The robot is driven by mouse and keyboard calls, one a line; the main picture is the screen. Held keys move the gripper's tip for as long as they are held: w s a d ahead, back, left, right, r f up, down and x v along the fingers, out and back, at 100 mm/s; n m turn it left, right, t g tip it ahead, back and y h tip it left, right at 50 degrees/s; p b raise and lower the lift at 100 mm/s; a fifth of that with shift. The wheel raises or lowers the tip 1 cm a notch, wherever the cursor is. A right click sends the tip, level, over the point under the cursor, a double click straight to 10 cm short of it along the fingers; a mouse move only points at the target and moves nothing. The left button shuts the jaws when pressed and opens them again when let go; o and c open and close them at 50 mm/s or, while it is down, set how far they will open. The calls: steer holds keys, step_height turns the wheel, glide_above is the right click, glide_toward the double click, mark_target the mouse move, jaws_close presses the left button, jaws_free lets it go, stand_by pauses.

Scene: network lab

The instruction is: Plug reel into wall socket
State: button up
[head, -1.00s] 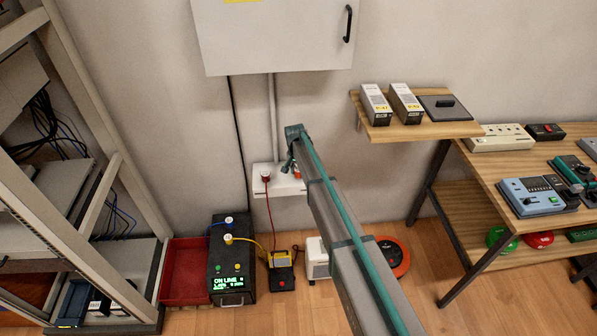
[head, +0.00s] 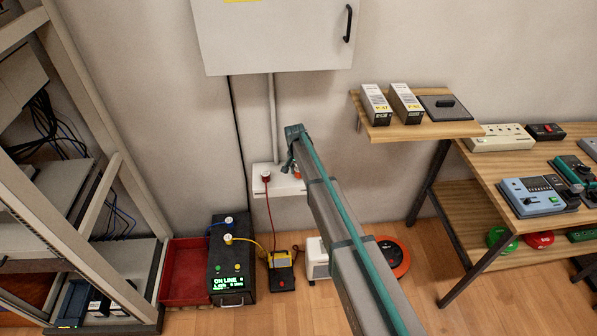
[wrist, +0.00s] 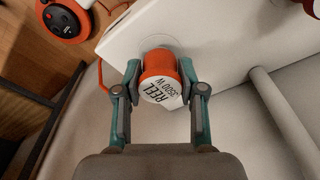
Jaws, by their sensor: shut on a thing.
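The orange reel plug (wrist: 158,68), with a white face lettered "REEL 3500 W", is between the fingers of my gripper (wrist: 160,72) in the wrist view. My gripper is shut on it. The plug is at the face of the white wall socket box (wrist: 215,32); how deep it sits cannot be told. In the head view the socket box (head: 263,185) is low on the wall, and my arm hides part of it and most of the plug. The orange cable reel (head: 392,258) lies on the floor to the right; it also shows in the wrist view (wrist: 88,22).
A red plug (head: 266,176) with a red cable sits at the left of the socket box. A wooden shelf (head: 425,130) is at the right.

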mark_target(297, 171)
steer(key=shift+f+b, duration=0.3)
steer(key=shift+f, duration=0.25)
stand_by(0.5)
steer(key=o, duration=1.1)
steer(key=shift+o, duration=0.2)
steer(key=r, duration=0.4)
steer(key=s+r, duration=0.1)
steer(key=r, duration=0.7)
steer(key=shift+s+a, duration=0.2)
steer(key=shift+a, duration=0.1)
